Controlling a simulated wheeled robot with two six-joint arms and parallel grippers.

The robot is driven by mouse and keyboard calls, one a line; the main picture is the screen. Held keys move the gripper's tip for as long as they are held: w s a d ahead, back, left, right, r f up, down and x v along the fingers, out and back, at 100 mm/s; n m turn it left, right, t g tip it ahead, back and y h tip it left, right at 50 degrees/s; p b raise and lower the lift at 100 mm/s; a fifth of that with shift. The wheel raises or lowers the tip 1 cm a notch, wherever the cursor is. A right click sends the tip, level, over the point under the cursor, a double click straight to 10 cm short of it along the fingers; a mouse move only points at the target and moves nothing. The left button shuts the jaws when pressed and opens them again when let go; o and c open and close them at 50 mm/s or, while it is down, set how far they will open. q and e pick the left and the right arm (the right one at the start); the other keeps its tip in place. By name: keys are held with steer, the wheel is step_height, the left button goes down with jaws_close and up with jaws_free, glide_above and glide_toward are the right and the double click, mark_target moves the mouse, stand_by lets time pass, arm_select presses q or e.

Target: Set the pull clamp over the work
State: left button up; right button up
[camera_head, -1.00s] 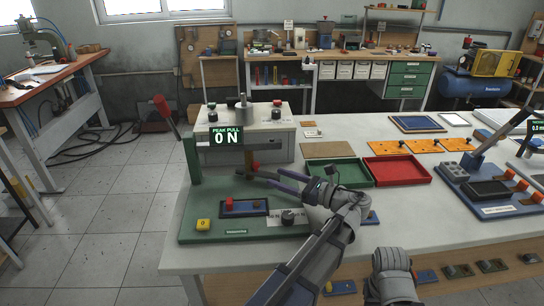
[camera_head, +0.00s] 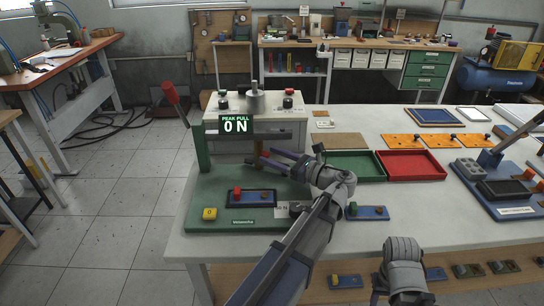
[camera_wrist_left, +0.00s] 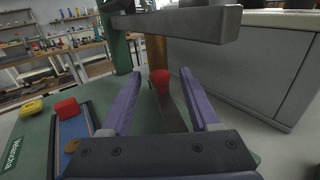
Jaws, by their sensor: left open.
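The pull tester (camera_head: 262,128) is a grey box at the back of a green base plate (camera_head: 215,188), with a "PEAK PULL 0 N" display (camera_head: 236,124). A red-tipped lever (camera_head: 170,93) rises at its left. In the left wrist view, a grey bar (camera_wrist_left: 185,24) crosses the top, with a brown upright (camera_wrist_left: 157,52) and a red knob (camera_wrist_left: 160,80) below. I cannot tell which part is the pull clamp. My left gripper (camera_head: 259,157) is open over the plate; its fingers (camera_wrist_left: 160,74) frame the red knob without visible contact. A blue tray (camera_head: 251,197) with a red block (camera_wrist_left: 66,108) lies on the plate.
A yellow block (camera_head: 210,213) sits on the plate's front left. Green (camera_head: 355,178) and red (camera_head: 412,178) trays stand to the right. A small blue piece (camera_head: 368,213) lies just right of the plate.

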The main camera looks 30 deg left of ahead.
arm_select(q)
steer(key=shift+a, duration=0.3)
jaws_close()
stand_by(0.4)
stand_by(0.9)
